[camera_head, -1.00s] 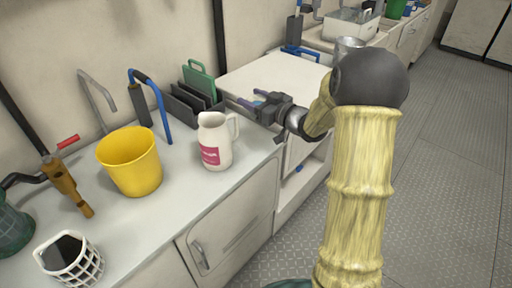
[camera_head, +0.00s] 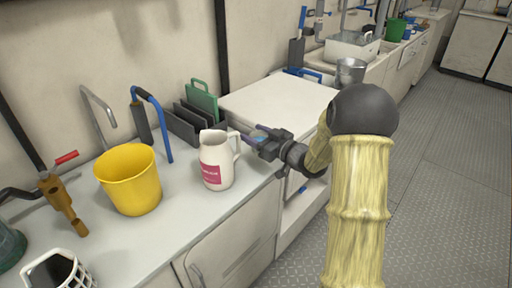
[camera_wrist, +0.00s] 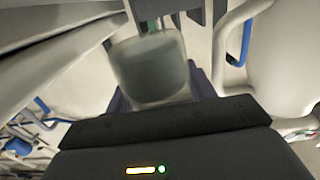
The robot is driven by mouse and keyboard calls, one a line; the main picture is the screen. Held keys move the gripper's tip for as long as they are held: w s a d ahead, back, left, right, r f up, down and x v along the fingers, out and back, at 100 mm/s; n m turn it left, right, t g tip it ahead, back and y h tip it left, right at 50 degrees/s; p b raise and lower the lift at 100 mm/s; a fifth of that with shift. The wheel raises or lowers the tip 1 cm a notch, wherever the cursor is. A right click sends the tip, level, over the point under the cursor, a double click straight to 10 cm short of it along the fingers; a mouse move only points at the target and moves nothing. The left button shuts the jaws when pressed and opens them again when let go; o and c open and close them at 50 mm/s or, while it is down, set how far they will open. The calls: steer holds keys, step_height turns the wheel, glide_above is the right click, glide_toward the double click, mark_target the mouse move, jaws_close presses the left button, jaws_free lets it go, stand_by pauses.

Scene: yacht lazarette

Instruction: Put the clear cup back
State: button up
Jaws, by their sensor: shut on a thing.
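My gripper (camera_head: 258,135) is shut on the clear cup, just right of the white jug's handle in the head view, near the counter's front edge. In the wrist view the clear cup (camera_wrist: 155,70) is a greyish see-through vessel between the purple fingers of my gripper (camera_wrist: 160,92). In the head view only a small bluish bit of the cup shows between the fingers. I cannot tell whether the cup touches a surface.
The white jug (camera_head: 216,165) with a pink label stands close left of my gripper. A yellow bucket (camera_head: 130,182), a dark rack (camera_head: 192,122) with a green board (camera_head: 203,102), and a white basket (camera_head: 58,272) stand on the counter (camera_head: 185,212). A pale flat top (camera_head: 275,102) lies behind.

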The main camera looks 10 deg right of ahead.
steer(key=shift+f+b, duration=0.7)
steer(key=shift+f, duration=1.15)
steer(key=shift+f, duration=0.1)
steer(key=o, duration=1)
steer(key=shift+o, duration=0.2)
